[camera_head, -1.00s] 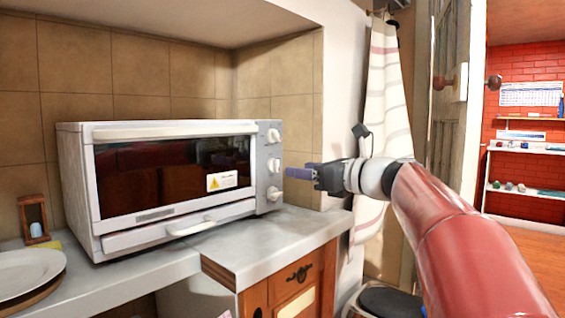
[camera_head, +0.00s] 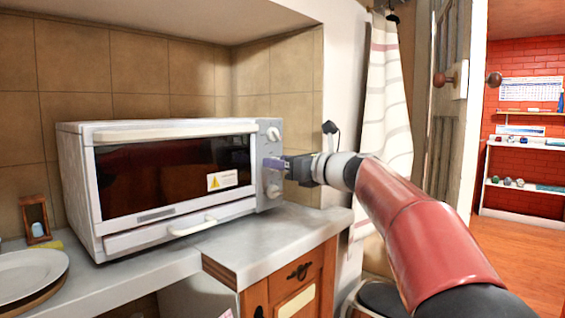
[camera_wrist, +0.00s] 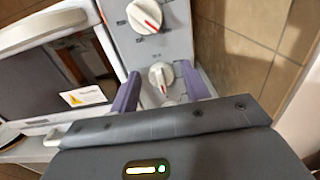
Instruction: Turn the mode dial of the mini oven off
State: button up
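The white mini oven (camera_head: 75,165) stands on the counter with its door shut. Its control panel, on the right of its front, carries a column of white dials. The top dial (camera_head: 273,134) and bottom dial (camera_head: 273,191) show in the head view; my gripper hides the middle one. In the wrist view, the top dial (camera_wrist: 145,16) has a slanted red mark. The middle dial (camera_wrist: 160,76), its red mark near vertical, shows between my purple fingers. My gripper (camera_head: 268,163) is open, a finger on either side of this dial; contact cannot be told. The dial labels are too small to read.
A tiled wall (camera_head: 290,100) lies close to the right of the oven. The counter (camera_head: 255,245) is clear in front of its right end. A plate (camera_head: 30,272) and a small wooden-framed timer (camera_head: 35,217) stand at the left. A striped curtain (camera_head: 385,120) hangs at the right.

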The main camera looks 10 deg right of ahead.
jog(key=c, duration=0.8)
jog(key=shift+n+b, duration=0.3)
jog(key=shift+n, duration=0.1)
jog(key=n+b, duration=0.5)
jog(key=n, duration=0.6)
jog(key=f+n+b, duration=0.1)
jog(key=n+b, duration=0.4)
jog(key=n, duration=0.7)
jog(key=f+n+b, duration=0.1)
jog(key=n+b, duration=0.4)
jog(key=n, duration=0.7)
